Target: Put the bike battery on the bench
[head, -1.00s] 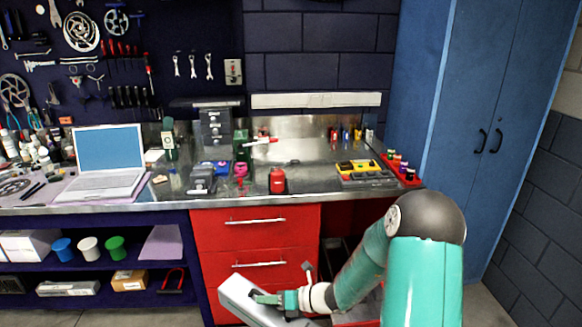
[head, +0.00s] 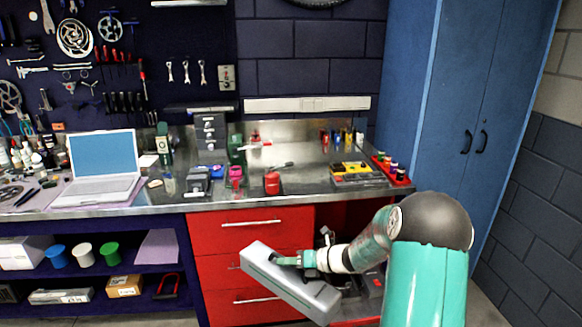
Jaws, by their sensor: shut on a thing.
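My gripper (head: 290,260) is shut on the bike battery (head: 305,296), a long grey box. The battery is tilted, its upper left end higher than its lower right end. It is held in front of the red drawers, below the bench top. The bench (head: 330,198) has a metal top that spans the middle of the view. The far side of the battery and part of the grip are hidden.
A laptop (head: 101,165) stands on the bench at left. A red container (head: 272,183), a pink item (head: 236,176) and a yellow-and-grey organiser (head: 357,174) are near the front edge. Bare metal shows between the red container and organiser. A blue cabinet (head: 445,110) stands at right.

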